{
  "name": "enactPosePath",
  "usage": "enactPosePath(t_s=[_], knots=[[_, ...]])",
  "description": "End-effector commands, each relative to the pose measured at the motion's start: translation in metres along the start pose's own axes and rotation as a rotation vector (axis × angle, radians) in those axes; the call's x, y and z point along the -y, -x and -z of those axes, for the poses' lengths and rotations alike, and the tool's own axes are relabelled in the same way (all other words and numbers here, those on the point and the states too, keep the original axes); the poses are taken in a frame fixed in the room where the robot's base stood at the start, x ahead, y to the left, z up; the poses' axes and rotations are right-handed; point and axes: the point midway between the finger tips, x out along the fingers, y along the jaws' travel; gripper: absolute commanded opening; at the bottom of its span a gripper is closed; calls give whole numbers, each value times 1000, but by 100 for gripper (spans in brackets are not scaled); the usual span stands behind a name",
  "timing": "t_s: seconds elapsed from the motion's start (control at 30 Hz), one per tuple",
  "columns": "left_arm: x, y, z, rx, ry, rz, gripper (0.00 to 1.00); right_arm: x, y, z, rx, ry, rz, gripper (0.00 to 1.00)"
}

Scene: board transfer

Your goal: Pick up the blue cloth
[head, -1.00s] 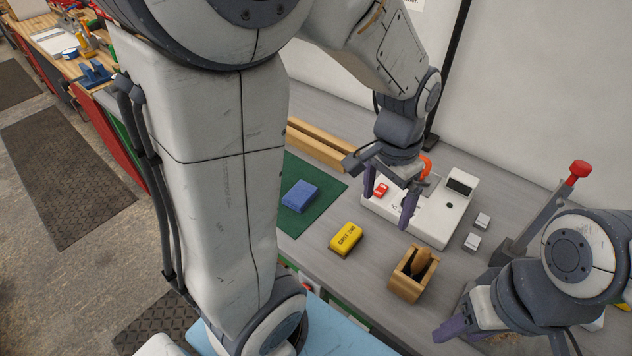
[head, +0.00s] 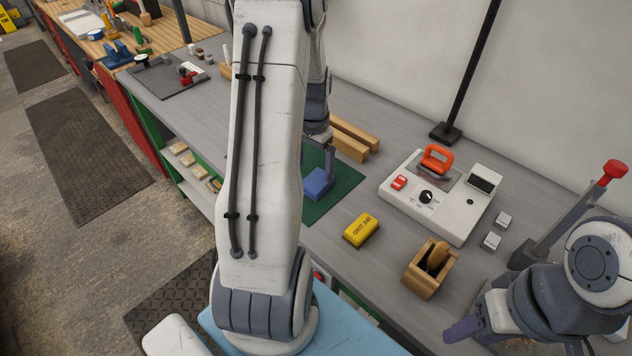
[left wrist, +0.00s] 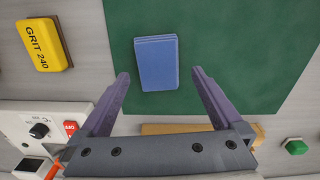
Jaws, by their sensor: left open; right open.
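The blue cloth (head: 318,183) is a folded block lying on the green mat (head: 340,186). In the left wrist view the cloth (left wrist: 157,62) lies ahead of my left gripper (left wrist: 160,80), roughly centred between its two open purple fingers, on the green mat (left wrist: 220,40). In the head view my left gripper (head: 328,155) is just above and behind the cloth, mostly hidden by my own arm, which also covers part of the mat. My right gripper (head: 462,330) is low at the right front; only part of its fingers shows.
A yellow "GRIT 240" block (head: 360,229) sits right of the mat. A wooden holder (head: 430,268), a white device with an orange handle (head: 450,205) and a red-knobbed lever (head: 570,215) stand further right. Wooden bars (head: 352,138) lie behind the mat.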

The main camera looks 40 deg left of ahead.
Motion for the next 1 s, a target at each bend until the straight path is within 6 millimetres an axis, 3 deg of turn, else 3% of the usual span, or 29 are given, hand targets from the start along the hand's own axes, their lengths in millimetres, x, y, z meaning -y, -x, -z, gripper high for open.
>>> enactPosePath(t_s=[0.33,0.63,0.67,0.83,1.0], knots=[[-4,-45,-7,3,0,-2,100,1,14,1,0,0,0,50],[-3,-51,-7,-1,0,0,100,1,14,1,0,0,0,50],[-3,-51,-7,-1,0,0,92,1,14,1,0,0,0,50],[-3,-51,-7,0,0,0,28,1,14,1,0,0,0,50],[-3,-51,-7,0,0,0,28,1,14,1,0,0,0,50]])
